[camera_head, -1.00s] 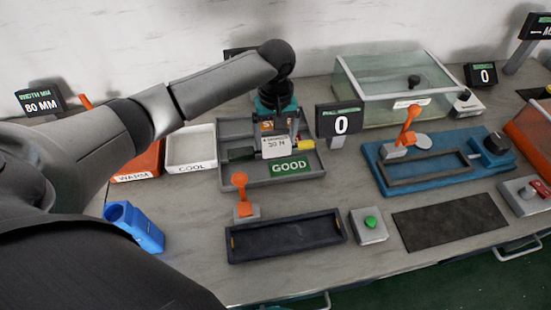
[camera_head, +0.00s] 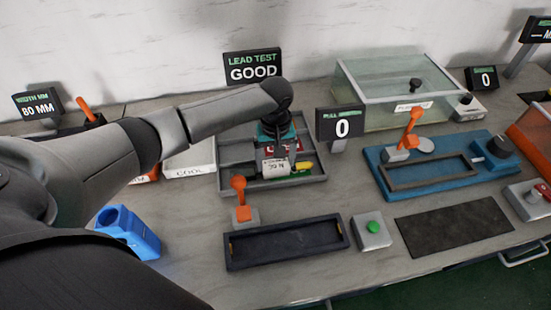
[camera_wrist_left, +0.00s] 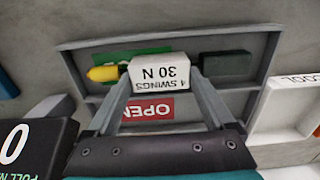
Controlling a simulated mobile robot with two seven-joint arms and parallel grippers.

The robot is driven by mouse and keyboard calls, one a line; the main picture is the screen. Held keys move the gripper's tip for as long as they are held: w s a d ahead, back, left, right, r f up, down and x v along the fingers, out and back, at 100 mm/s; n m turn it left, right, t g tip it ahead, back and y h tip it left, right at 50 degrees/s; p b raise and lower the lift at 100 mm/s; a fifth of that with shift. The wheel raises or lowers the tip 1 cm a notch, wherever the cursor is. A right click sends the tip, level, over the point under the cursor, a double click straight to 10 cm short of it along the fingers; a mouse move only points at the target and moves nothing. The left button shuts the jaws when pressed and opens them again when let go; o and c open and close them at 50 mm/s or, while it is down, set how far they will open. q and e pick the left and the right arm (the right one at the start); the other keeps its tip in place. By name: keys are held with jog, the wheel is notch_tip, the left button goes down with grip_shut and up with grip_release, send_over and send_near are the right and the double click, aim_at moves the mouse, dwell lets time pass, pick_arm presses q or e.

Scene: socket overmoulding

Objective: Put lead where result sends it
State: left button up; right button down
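My left gripper (camera_wrist_left: 160,88) is shut on the lead at the tag. It holds the lead low over the tray's green GOOD label (camera_wrist_left: 110,58); I cannot tell whether it touches the floor. The lead test display (camera_head: 253,67) reads GOOD. My right gripper is not in view.
The grey sorting tray (camera_head: 318,179) also has a red OPEN label (camera_wrist_left: 150,109). The COOL tray (camera_head: 190,171) stands left of it. An orange-handled device (camera_head: 244,213) and a dark fixture tray (camera_head: 287,243) are in front. A pull display (camera_head: 341,124) stands to the right.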

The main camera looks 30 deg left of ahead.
aim_at(275, 163)
pick_arm(q)
jog(key=shift+o, duration=0.8)
jog(key=shift+r, duration=0.2)
notch_tip(275, 163, up, 12)
jog(key=p, duration=0.3)
